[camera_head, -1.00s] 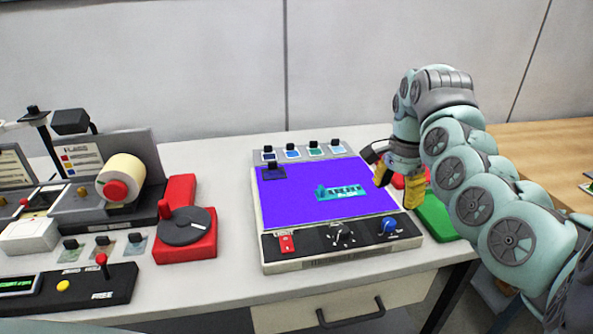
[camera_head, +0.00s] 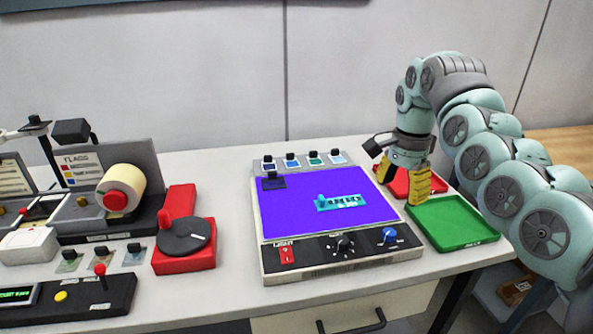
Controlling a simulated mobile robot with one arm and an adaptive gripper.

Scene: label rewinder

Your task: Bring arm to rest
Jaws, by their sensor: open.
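My gripper (camera_head: 405,180) hangs at the end of my arm, right of the purple lit panel, with its yellow-tipped fingers pointing down. It is open, and I see nothing between the fingers. It is in front of the red tray (camera_head: 399,188) in the picture and hides part of it. My arm arches up from the right edge and bends down to the gripper.
The light box (camera_head: 330,246) holds a teal label piece (camera_head: 343,202) on its panel. A green tray (camera_head: 452,222) lies at the right, apparently empty. A label roll (camera_head: 122,188) and a red-based dial unit (camera_head: 186,262) stand left. Grey table shows between them.

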